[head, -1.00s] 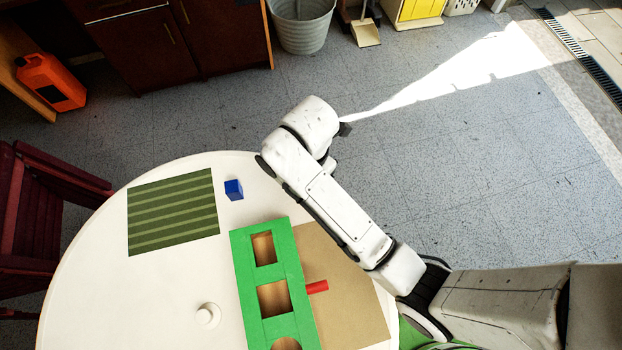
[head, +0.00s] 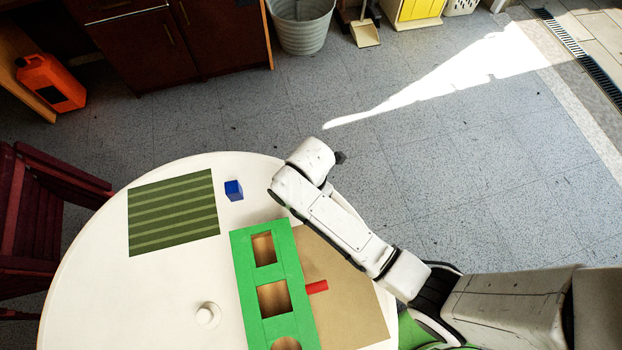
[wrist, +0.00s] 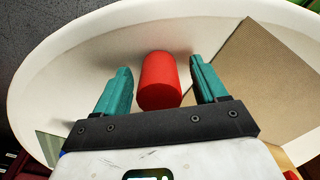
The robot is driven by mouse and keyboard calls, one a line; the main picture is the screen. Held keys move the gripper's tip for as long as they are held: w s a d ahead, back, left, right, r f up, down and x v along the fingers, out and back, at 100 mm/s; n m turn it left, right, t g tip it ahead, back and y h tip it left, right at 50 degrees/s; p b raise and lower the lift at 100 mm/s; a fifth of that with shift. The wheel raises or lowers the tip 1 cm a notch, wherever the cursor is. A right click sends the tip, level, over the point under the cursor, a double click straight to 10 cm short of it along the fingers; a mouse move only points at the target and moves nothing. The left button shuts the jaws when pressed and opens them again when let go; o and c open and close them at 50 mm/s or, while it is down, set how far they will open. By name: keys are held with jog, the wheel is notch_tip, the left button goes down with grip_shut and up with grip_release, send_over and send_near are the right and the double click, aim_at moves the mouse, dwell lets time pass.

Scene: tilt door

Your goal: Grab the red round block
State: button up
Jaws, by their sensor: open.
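The red round block (wrist: 160,86) is an upright-looking red cylinder on the white table (wrist: 85,60), seen in the wrist view. My gripper (wrist: 159,66) is open, with one teal finger on each side of the block. A gap shows between the block and each finger, and the block's lower end is close to the dark gripper body. In the head view my arm covers the gripper, and I cannot make out this block there.
A green frame with openings (head: 291,270) stands on the table beside a brown board (head: 345,300). A red bar (head: 316,287) juts from its right side. A blue block (head: 234,190), a striped green mat (head: 172,212) and a white knob (head: 208,314) are left of my arm.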

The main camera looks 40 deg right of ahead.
jog(key=c, duration=1.1)
jog(key=shift+r, duration=0.15)
jog(key=shift+c, duration=0.2)
